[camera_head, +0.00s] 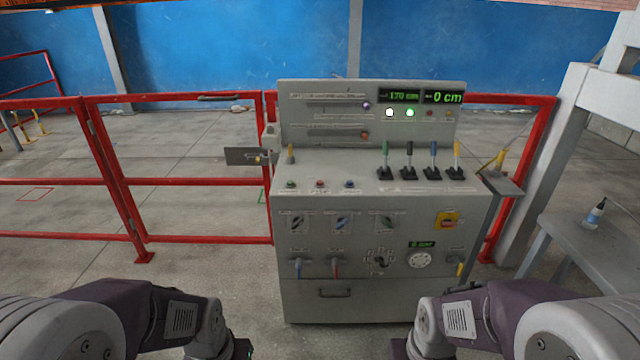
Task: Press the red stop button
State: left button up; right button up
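The grey control panel (330,218) stands in front of me. A small red button (320,184) sits on its sloped ledge, between a green button (290,184) and a blue button (349,184). The labels under them are too small to read. A red knob on a yellow plate (447,219) is on the front face at the right. My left gripper (242,349) shows only as a dark part at the bottom edge, left of the panel. My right gripper (399,349) is likewise cut off, low before the panel. Both are well apart from the buttons.
Several levers (409,160) stand on the ledge's right side. Switches and knobs (380,258) cover the front. A red fence (190,182) runs behind and left. A grey table (575,245) with a small bottle (595,214) is at right. The space before the panel is clear.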

pick_arm(q)
jog(key=shift+c, duration=0.3)
grip_shut()
dwell(1.3)
